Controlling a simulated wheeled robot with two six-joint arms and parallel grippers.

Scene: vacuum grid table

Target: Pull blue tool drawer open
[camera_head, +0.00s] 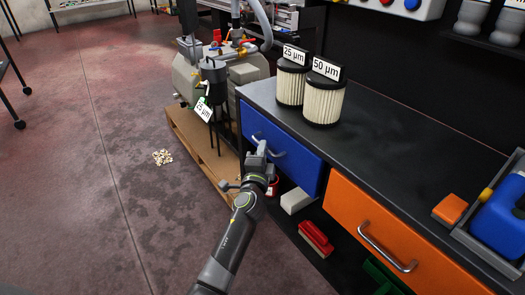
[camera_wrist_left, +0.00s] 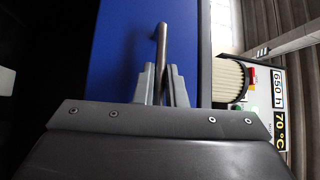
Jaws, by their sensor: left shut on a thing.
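The blue drawer (camera_head: 301,164) is at the left end of the black-topped workbench. It looks closed, with its front about level with the bench front. Its metal bar handle (camera_head: 278,152) is at the left part of the front. My left gripper (camera_head: 258,150) is at that handle. In the left wrist view the blue drawer front (camera_wrist_left: 122,40) fills the middle, and the fingers of my left gripper (camera_wrist_left: 161,85) are shut around the handle (camera_wrist_left: 161,45). The lower part of the handle is hidden between the fingers. My right gripper is not in view.
An orange drawer (camera_head: 390,235) is to the right. Two filter cartridges (camera_head: 323,100) stand on the bench top (camera_head: 365,135). A red brush (camera_head: 316,238) and a white block (camera_head: 296,201) lie below. A pump (camera_head: 240,75) on a wooden pallet (camera_head: 190,135) stands behind. The floor at left is mostly clear.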

